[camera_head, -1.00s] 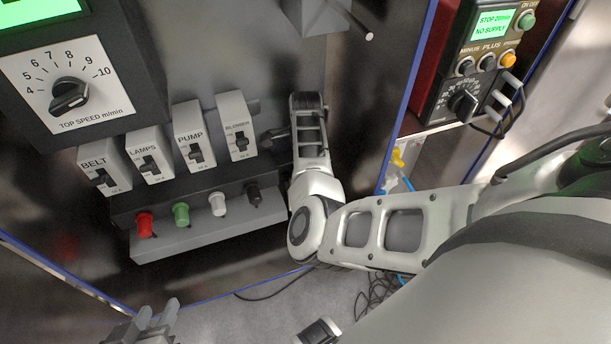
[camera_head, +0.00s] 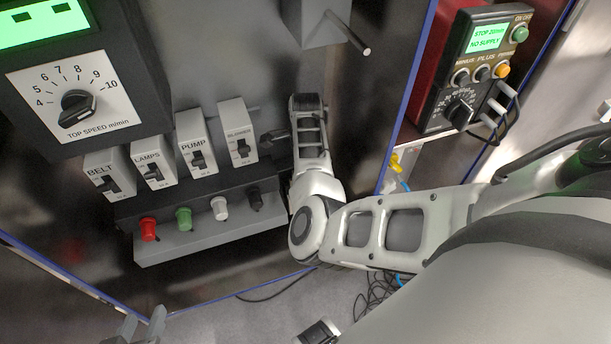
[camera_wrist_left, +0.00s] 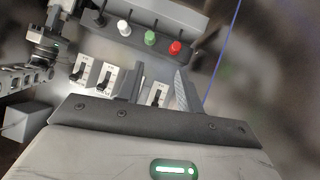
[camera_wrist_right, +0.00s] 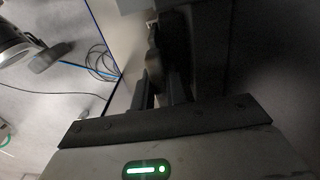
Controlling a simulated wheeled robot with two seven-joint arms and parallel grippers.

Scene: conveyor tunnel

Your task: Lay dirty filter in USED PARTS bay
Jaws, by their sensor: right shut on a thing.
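I see no dirty filter and no USED PARTS bay in any view. My right gripper (camera_head: 270,137) is beside the BLOWER breaker (camera_head: 238,132), partly hidden by its own wrist. In the right wrist view its fingers (camera_wrist_right: 162,88) are shut on a dark, rounded thing (camera_wrist_right: 153,62) that is too dim to identify. My left gripper (camera_head: 142,324) shows only its fingertips at the bottom left of the head view.
A row of breakers, BELT (camera_head: 108,175), LAMPS (camera_head: 153,162) and PUMP (camera_head: 196,144), stands above a ledge with coloured buttons (camera_head: 184,219). A speed dial (camera_head: 77,104) is at upper left. A control box (camera_head: 470,75) is at upper right. Cables (camera_head: 375,300) lie on the floor.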

